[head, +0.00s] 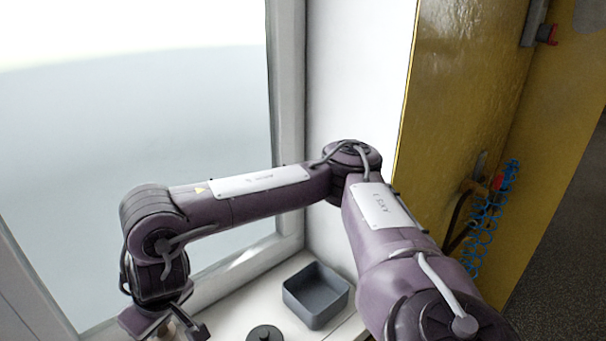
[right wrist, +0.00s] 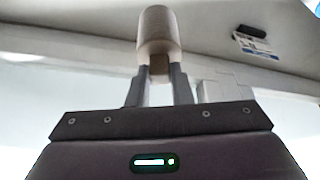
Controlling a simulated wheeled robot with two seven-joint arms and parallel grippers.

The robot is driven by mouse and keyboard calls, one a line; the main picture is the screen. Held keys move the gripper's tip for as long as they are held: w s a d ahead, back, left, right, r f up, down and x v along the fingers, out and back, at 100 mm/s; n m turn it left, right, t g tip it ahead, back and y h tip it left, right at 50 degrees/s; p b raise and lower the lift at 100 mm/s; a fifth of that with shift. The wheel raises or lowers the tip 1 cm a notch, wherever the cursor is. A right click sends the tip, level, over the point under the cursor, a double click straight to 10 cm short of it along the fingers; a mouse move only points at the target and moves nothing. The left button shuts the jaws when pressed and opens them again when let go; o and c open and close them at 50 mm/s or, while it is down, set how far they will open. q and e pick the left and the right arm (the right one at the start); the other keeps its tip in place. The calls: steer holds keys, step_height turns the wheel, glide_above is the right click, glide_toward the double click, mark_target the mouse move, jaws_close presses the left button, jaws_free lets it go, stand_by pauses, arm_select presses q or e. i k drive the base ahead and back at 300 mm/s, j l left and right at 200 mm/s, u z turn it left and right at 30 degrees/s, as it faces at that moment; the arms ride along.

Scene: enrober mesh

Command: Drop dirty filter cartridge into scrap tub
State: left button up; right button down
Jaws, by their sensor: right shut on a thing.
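My right arm reaches across the head view, and its gripper (head: 172,331) is at the bottom left, cut by the frame edge. In the right wrist view the gripper (right wrist: 160,75) is shut on a beige cylindrical filter cartridge (right wrist: 158,32), which stands out beyond the fingertips. My left gripper is out of view.
A dark round knobbed piece (head: 265,334) lies on the white ledge (head: 228,318) between gripper and tub. A large window (head: 140,110) stands behind the arm. A yellow cabinet (head: 455,90) with a coiled blue hose (head: 488,220) is at the right.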

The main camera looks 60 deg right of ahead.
mark_target(322, 302)
steer(key=z, duration=1.85)
